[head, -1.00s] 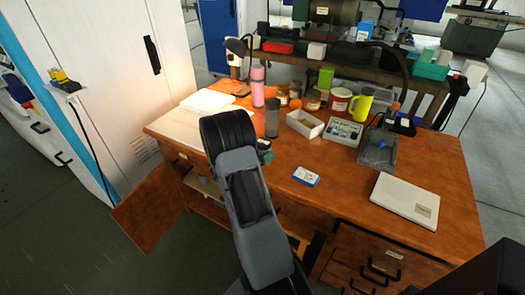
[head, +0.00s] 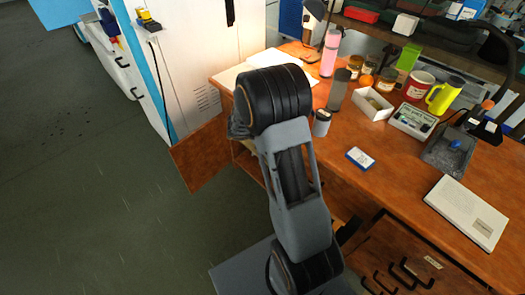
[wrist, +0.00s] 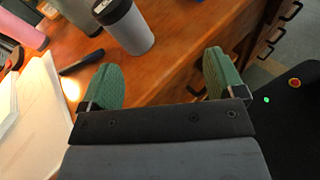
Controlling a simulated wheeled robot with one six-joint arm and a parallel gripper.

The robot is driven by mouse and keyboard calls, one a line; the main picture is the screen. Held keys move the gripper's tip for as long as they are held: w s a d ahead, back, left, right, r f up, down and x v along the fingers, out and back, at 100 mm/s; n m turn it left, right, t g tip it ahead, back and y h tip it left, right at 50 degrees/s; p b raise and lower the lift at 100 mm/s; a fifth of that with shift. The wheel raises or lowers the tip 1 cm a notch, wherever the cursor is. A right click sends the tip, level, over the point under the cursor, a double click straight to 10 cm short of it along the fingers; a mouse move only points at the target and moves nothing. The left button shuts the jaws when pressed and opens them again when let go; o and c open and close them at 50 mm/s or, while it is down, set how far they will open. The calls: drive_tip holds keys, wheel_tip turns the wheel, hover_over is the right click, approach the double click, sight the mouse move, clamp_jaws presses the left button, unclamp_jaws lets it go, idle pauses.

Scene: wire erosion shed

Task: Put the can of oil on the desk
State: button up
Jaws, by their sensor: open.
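The wooden desk (head: 400,172) runs along the right of the head view, and its top fills the middle of the wrist view (wrist: 185,45). I cannot pick out a can of oil in either view. My gripper (wrist: 158,78) is open and empty, its two green fingers spread above the desk's front edge. In the head view my arm hides most of it. A grey cup with a lid (wrist: 125,27) stands on the desk beyond the fingers; it also shows near the desk's front edge in the head view (head: 321,124).
An open cabinet door (head: 200,152) hangs out at the desk's left end. A pink bottle (head: 330,53), dark tumbler (head: 338,90), jars, white box (head: 372,104) and yellow jug (head: 445,95) crowd the desk's back. Floor at left is clear.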

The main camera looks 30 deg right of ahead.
drive_tip(key=s+a+r+m+t+y, duration=0.2)
drive_tip(key=s+a+m+y, duration=0.1)
drive_tip(key=a, duration=0.3)
drive_tip(key=s+a+r+m+t+y, duration=0.2)
drive_tip(key=s+a+m+t+y, duration=0.1)
drive_tip(key=a+m+y, duration=0.2)
drive_tip(key=s+a+r+m+t+y, duration=0.2)
drive_tip(key=a+y, duration=0.4)
drive_tip(key=a, duration=0.3)
drive_tip(key=shift+s+a+m+t, duration=0.2)
drive_tip(key=shift+s+m+t, duration=0.45)
drive_tip(key=shift+m, duration=0.35)
